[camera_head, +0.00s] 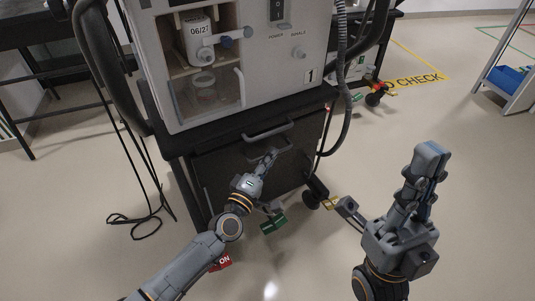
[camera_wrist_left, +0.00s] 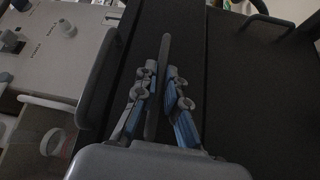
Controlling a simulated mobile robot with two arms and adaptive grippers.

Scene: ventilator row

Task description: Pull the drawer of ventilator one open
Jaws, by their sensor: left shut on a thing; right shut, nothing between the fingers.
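Ventilator one (camera_head: 235,70) is a pale grey unit marked "1", standing on a dark cart. The dark drawer (camera_head: 222,178) is in the cart below it. My left gripper (camera_head: 267,160) reaches the upper part of the drawer front. In the left wrist view, its two fingers (camera_wrist_left: 162,88) are closed on both sides of a grey bar, the drawer handle (camera_wrist_left: 164,52). In the head view the gripper partly hides this handle. I cannot tell whether a gap shows around the drawer. My right gripper (camera_head: 430,155) is shut and empty, pointing up, clear of the cart.
A curved cart handle (camera_head: 267,132) sits just above the drawer. A grey hose (camera_head: 342,90) hangs at the cart's right side. Green (camera_head: 273,223) and red (camera_head: 221,262) caster pedals are near the floor. A loose cable (camera_head: 135,220) lies at left. The floor at right is mostly clear.

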